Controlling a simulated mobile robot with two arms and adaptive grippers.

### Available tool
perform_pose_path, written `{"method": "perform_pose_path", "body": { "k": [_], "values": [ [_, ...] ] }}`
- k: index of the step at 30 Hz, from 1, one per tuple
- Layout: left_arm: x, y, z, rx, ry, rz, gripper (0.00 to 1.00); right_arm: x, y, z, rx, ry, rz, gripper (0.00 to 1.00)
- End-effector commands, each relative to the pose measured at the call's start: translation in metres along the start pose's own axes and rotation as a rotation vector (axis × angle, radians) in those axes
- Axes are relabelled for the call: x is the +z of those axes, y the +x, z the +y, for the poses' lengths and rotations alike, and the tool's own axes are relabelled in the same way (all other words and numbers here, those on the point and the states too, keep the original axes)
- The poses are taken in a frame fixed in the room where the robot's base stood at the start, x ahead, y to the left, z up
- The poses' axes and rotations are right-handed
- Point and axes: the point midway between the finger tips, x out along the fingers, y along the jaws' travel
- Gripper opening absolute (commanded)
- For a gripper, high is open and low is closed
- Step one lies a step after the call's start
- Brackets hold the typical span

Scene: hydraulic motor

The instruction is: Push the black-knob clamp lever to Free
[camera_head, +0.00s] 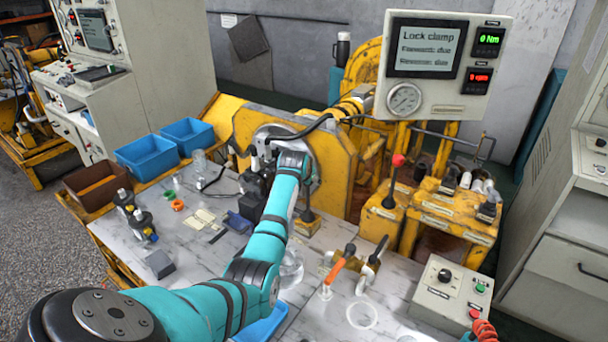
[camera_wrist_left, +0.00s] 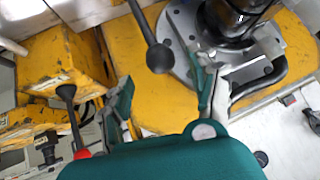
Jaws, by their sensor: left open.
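The clamp lever with its black ball knob (camera_wrist_left: 160,58) shows in the left wrist view, its dark rod running up to the top edge. In the head view its dark lower part (camera_head: 307,214) stands on a small yellow base, and my arm covers the knob. My left gripper (camera_wrist_left: 164,84) is open, with one finger to each side of the knob in the wrist view. I cannot tell whether a finger touches it. The round motor flange (camera_wrist_left: 185,50) lies behind the knob. No Free marking is readable. My right gripper is not in view.
A red-knob lever (camera_head: 398,160) stands on a yellow block to the right. The display (camera_head: 425,48) reads "Lock clamp", "Forwards: due", "Reverse: due"; the readouts show 0. Blue bins (camera_head: 147,158) are at the left. A control box (camera_head: 450,290) and orange-handled valve (camera_head: 333,272) are in front.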

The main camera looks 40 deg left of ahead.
Motion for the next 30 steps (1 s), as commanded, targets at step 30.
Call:
{"method": "perform_pose_path", "body": {
  "k": [30],
  "values": [
    [-0.001,-0.055,0.001,0.001,-0.001,0.002,0.61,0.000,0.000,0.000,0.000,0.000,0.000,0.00]
  ]
}}
